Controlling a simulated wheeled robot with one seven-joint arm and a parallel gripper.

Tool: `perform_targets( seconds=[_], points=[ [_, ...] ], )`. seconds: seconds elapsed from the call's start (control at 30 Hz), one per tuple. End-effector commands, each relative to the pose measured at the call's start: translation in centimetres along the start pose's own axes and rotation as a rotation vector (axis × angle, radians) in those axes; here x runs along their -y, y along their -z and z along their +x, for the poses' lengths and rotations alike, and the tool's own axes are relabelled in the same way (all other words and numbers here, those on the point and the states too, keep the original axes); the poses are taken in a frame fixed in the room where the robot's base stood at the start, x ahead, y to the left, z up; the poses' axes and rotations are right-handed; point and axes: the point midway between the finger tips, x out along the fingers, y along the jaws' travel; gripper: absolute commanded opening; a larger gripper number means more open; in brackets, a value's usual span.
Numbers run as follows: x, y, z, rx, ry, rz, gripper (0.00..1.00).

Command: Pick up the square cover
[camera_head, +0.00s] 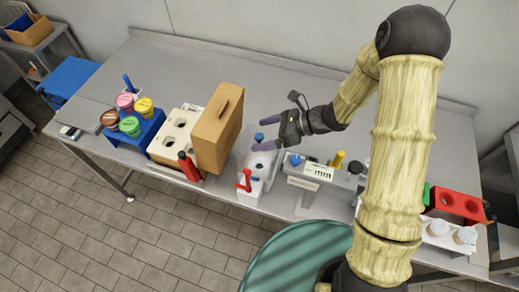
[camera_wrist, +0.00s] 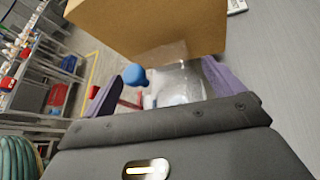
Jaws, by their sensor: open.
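The tan, box-like square cover (camera_head: 224,130) has a small handle slot or grip on its top. It stands upright on the bench, at the right end of a cream holder. In the wrist view the cover (camera_wrist: 150,25) fills the upper middle, ahead of the fingers. My gripper (camera_head: 261,134) is open, with purple fingers pointing left at the cover's right side. The fingers are apart from the cover in the head view. In the wrist view my gripper (camera_wrist: 157,80) has no cover between its fingers; a blue knob and a clear object show there. The cover's far side is hidden.
The cream holder (camera_head: 163,140) and a red bottle (camera_head: 189,167) stand left of the cover. A white device with a red lever (camera_head: 245,181) is below my gripper. A grey scale (camera_head: 310,172) stands to the right. Free bench lies behind the cover (camera_head: 270,85).

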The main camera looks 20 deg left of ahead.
Motion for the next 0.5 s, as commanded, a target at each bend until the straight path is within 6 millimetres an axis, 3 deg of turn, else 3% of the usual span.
perform_targets(
  seconds=[0.2,0.5],
  points=[
    [0.0,-0.01,-0.02,0.0,0.0,0.0,0.94],
    [0.01,0.06,-0.03,-0.001,0.001,0.0,0.37]
  ],
)
